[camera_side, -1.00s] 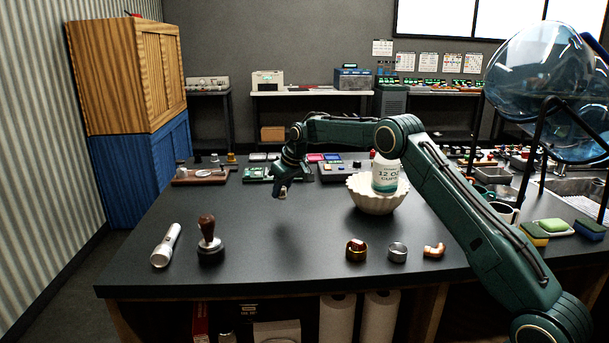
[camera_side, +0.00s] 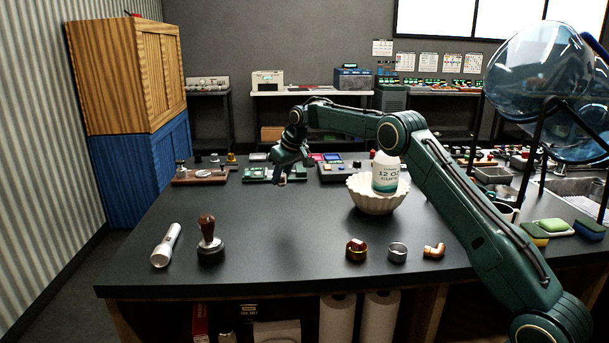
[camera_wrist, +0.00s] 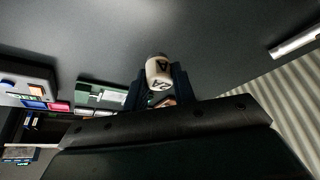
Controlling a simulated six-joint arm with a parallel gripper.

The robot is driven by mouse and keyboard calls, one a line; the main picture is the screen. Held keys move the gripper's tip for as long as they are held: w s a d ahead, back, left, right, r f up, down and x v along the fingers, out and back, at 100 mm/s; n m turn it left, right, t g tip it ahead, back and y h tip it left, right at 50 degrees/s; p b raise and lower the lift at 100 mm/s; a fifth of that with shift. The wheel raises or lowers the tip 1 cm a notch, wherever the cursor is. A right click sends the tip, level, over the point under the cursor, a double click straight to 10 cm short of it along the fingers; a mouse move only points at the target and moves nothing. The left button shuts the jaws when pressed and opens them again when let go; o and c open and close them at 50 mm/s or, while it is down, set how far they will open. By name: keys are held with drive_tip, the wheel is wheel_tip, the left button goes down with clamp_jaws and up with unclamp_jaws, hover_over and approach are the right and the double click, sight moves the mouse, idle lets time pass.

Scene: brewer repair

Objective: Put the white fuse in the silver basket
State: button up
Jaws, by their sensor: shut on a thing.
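The white fuse (camera_wrist: 158,70), a small white cylinder with dark markings, sits between the fingers of my gripper (camera_wrist: 157,90) in the wrist view. My gripper is shut on it. In the side view my gripper (camera_side: 283,180) is held above the middle-back of the black table, and the fuse shows only as a tiny pale spot at its tip. The silver basket (camera_side: 397,253) is a short open ring on the front right of the table, to the right of and nearer than my gripper. The wrist view does not show the basket.
A gold basket (camera_side: 356,251) stands left of the silver one, and a copper elbow (camera_side: 434,250) lies to its right. A coffee filter bowl (camera_side: 362,196) with a white bottle (camera_side: 385,173) stands behind them. A tamper (camera_side: 210,241) and flashlight (camera_side: 165,245) are front left. The table's centre is clear.

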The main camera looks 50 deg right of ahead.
drive_tip(key=shift+s, duration=0.1)
drive_tip(key=shift+s+d+n, duration=0.3)
drive_tip(key=shift+s+d, duration=0.05)
drive_tip(key=shift+s, duration=0.1)
drive_tip(key=s+d+n+y, duration=0.2)
drive_tip(key=s+d+n, duration=0.2)
drive_tip(key=s, duration=0.4)
drive_tip(key=r+n+g+y, duration=0.25)
drive_tip(key=n+g, duration=0.25)
drive_tip(key=n, duration=0.9)
hover_over(395, 254)
drive_tip(key=d, duration=0.2)
drive_tip(key=shift+w+d+f, duration=0.15)
drive_tip(key=shift+f, duration=0.15)
drive_tip(key=shift+f, duration=0.1)
drive_tip(key=shift+f, duration=4.1)
